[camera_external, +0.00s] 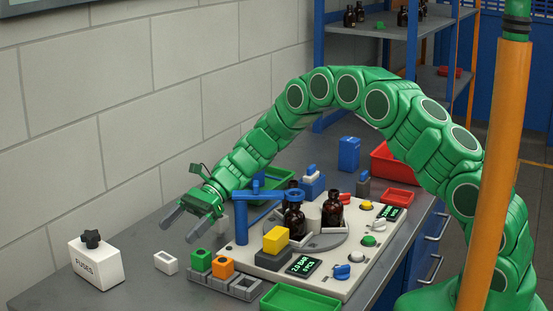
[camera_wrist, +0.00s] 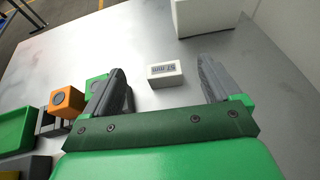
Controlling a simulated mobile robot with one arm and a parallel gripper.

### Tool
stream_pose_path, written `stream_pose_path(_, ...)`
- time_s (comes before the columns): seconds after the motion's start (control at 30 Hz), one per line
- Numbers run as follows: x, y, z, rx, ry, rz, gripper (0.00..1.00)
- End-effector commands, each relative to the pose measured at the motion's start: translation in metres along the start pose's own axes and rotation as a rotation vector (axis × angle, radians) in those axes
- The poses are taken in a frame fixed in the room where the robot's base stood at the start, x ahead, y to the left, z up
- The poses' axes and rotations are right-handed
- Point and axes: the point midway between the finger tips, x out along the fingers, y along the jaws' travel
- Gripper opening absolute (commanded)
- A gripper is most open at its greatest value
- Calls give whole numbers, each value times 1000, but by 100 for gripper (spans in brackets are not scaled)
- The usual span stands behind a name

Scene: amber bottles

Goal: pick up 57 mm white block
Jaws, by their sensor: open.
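The small white block (camera_external: 166,263) lies on the grey table between the white FUSES box and the green block. In the wrist view the white block (camera_wrist: 164,74) shows dark lettering on its face that looks like "57 mm". My gripper (camera_external: 178,229) is open and empty, held above the table to the upper right of the block in the external view. In the wrist view my gripper (camera_wrist: 168,88) has its two grey fingers wide apart. The block appears between them, beyond the palm and apart from both fingers.
The white FUSES box (camera_external: 96,265) with a black knob stands left of the block. A green block (camera_external: 201,260) and an orange block (camera_external: 222,266) sit in grey holders at right. A blue post (camera_external: 241,215) and amber bottles (camera_external: 294,221) stand farther right.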

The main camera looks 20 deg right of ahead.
Motion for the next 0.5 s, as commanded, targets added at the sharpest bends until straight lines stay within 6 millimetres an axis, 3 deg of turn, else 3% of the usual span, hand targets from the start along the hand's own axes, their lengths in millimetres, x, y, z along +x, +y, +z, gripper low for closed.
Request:
stream_pose_path(0.13,7,0,-17,0,1,0,90)
stream_pose_path(0.5,20,0,-34,1,1,1,90)
